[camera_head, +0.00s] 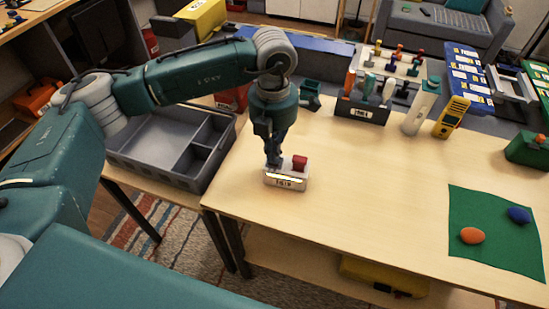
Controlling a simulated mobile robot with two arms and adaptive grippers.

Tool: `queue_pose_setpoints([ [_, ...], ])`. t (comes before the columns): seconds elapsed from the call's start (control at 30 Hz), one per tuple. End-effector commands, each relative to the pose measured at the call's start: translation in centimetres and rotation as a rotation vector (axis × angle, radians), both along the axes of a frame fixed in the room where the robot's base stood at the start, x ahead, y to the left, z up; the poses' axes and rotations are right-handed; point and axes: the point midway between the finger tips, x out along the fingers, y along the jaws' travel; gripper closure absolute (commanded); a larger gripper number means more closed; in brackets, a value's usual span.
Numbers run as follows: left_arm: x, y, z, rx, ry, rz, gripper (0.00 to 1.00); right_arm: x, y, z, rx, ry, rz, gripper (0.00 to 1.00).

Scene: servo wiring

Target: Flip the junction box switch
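The junction box (287,177) is a small pale box with a dark-lettered label on its front, near the left end of the wooden table. A red switch (300,162) stands up on the right part of its top. My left gripper (273,161) points straight down at the left part of the box top, just left of the red switch. Its fingertips look close together, and I cannot tell if they touch the box or the switch. The gap between the fingers is not clear. My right gripper is not in view.
A grey divided tray (175,172) sits left of the table. At the back are a tool holder (361,112), a white bottle (421,110) and a yellow meter (452,117). A green mat (490,255) with orange and blue pieces lies at right. The table middle is clear.

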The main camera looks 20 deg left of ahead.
Motion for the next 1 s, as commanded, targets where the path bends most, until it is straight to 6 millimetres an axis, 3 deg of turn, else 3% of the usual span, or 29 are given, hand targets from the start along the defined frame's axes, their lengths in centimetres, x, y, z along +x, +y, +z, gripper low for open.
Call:
queue_pose_setpoints([
  [1.0,0.0,0.0,-1.6,0.000,0.000,0.000,1.00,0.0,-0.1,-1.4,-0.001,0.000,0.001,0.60],
])
